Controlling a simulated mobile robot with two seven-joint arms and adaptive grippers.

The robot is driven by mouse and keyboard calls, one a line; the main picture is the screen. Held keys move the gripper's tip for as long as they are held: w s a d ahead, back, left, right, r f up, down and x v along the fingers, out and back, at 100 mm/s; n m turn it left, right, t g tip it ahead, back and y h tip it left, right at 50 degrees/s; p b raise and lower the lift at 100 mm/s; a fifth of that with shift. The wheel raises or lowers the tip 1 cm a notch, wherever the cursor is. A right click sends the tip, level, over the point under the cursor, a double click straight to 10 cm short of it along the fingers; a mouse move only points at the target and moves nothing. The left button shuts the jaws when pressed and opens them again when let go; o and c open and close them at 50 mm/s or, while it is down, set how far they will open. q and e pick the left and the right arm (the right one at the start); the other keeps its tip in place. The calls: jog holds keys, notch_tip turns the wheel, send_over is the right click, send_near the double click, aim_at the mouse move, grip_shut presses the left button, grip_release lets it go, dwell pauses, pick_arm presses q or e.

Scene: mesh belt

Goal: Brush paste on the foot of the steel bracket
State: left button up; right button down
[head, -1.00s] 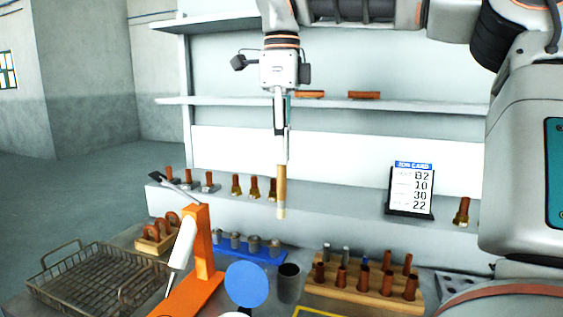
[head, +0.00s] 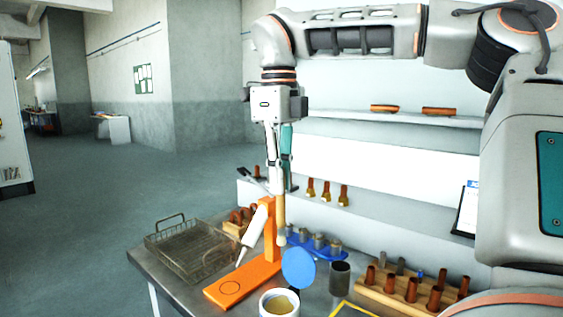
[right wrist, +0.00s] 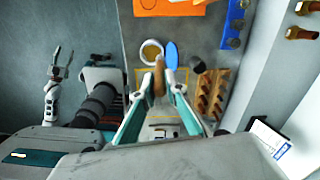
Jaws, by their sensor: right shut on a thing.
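My right gripper (head: 278,182) is shut on a brush (head: 281,222) with a wooden handle, which hangs upright with its pale tip down. In the head view the tip overlaps the upright of the orange stand; I cannot tell whether they touch. The brush (right wrist: 159,80) also shows between the right fingers (right wrist: 160,72) in the right wrist view. An open pot of tan paste (head: 279,304) stands at the bench front, beside a blue disc (head: 299,267). My left gripper (right wrist: 61,62) is open and empty, away from the bench. I cannot pick out the steel bracket.
The orange stand (head: 240,285) carries a white nozzle (head: 254,232) and a marked circle on its base. A wire basket (head: 190,250) lies left. A dark cup (head: 340,278), blue rack (head: 318,250) and wooden peg block (head: 405,296) stand right. A shelf is behind.

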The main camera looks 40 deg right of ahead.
pick_arm(q)
jog(key=shift+w+r, duration=0.35)
pick_arm(e)
notch_tip(320, 180, down, 12)
jog(key=s+a+m, duration=0.2)
jog(key=m, duration=0.7)
jog(key=shift+a+f, duration=0.15)
jog(key=shift+a, duration=0.05)
pick_arm(q)
jog(key=shift+s+f, duration=0.1)
jog(key=shift+s, duration=0.05)
jog(key=shift+s+d+f, duration=0.1)
jog(key=shift+s+f, duration=0.2)
jog(key=shift+s, duration=0.05)
pick_arm(e)
jog(key=shift+f, duration=0.15)
pick_arm(q)
jog(key=shift+w+f, duration=0.2)
jog(key=shift+w, duration=0.05)
pick_arm(e)
jog(key=shift+f, duration=0.35)
